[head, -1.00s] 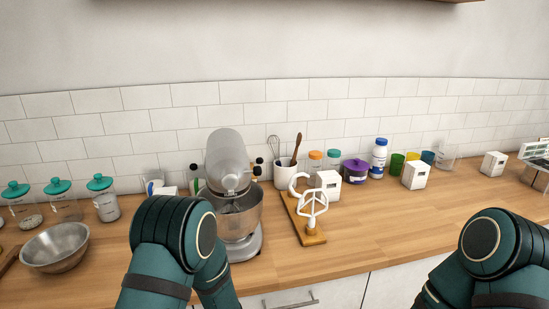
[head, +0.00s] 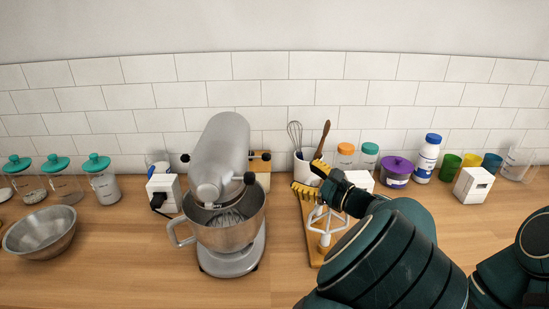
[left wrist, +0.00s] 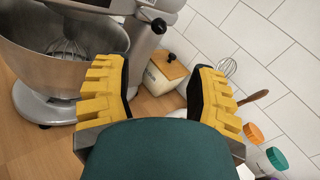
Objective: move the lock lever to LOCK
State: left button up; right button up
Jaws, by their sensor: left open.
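The grey stand mixer (head: 222,150) stands on the counter with its head over a steel bowl (head: 230,235) and a whisk inside. Small black knobs on short rods stick out of its sides, one on the right (head: 266,156), one lower at the front right (head: 250,178) and one on the left (head: 186,158). I cannot read which carries the LOCK mark. My left gripper (head: 311,180), with yellow fingers, is open and empty to the right of the mixer, apart from it. In the left wrist view, a black knob (left wrist: 159,26) shows beyond the open fingers. My right gripper is out of view.
A wooden board with a white beater (head: 325,228) lies below my left gripper. A utensil pot (head: 305,170), jars and a purple-lidded pot (head: 397,170) stand behind. A lidded canister (left wrist: 165,74) stands behind the mixer. A loose steel bowl (head: 40,233) sits left.

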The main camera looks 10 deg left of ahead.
aim_at(266, 157)
pick_arm(q)
jog(key=x, duration=1.3)
jog(key=shift+a+r+b, duration=0.1)
jog(key=shift+a+b, duration=0.2)
jog(key=shift+a, duration=0.1)
grip_shut()
